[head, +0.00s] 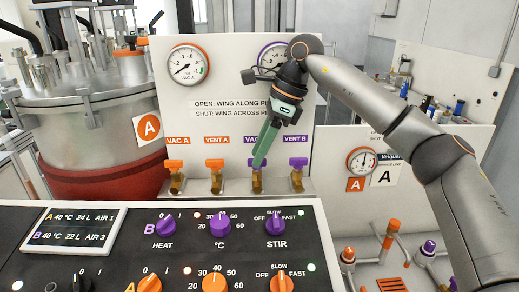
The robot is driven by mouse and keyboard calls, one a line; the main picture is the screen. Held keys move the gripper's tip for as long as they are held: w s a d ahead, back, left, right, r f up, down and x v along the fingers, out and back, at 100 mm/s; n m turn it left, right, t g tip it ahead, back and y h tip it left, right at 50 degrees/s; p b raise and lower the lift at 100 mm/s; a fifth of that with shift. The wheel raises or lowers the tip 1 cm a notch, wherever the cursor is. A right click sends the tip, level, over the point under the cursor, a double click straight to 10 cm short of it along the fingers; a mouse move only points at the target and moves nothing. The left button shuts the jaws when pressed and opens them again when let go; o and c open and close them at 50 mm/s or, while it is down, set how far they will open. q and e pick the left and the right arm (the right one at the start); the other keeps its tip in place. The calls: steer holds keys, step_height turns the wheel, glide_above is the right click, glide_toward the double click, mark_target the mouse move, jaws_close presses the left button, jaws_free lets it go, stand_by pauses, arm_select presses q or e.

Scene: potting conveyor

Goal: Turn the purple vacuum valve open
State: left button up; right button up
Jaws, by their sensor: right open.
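The purple vacuum valve (257,184) is third from the left in the row of valves on the white panel. Its brass body shows, but its purple wing is mostly hidden behind my right gripper's fingers, so I cannot tell which way the wing is turned. My right gripper (260,161) comes down from above with its green fingers slanting to the wing. It is open at the wing; contact cannot be made out. My left gripper is not in view.
The purple VENT B valve (298,164) stands close to the right. The orange VENT A valve (214,165) and orange VAC A valve (174,166) stand to the left. A black control panel (185,262) with knobs is in front. A steel vessel (90,110) stands at left.

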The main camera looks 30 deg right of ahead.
steer(key=shift+f, duration=0.45)
steer(key=shift+c, duration=0.4)
jaws_close()
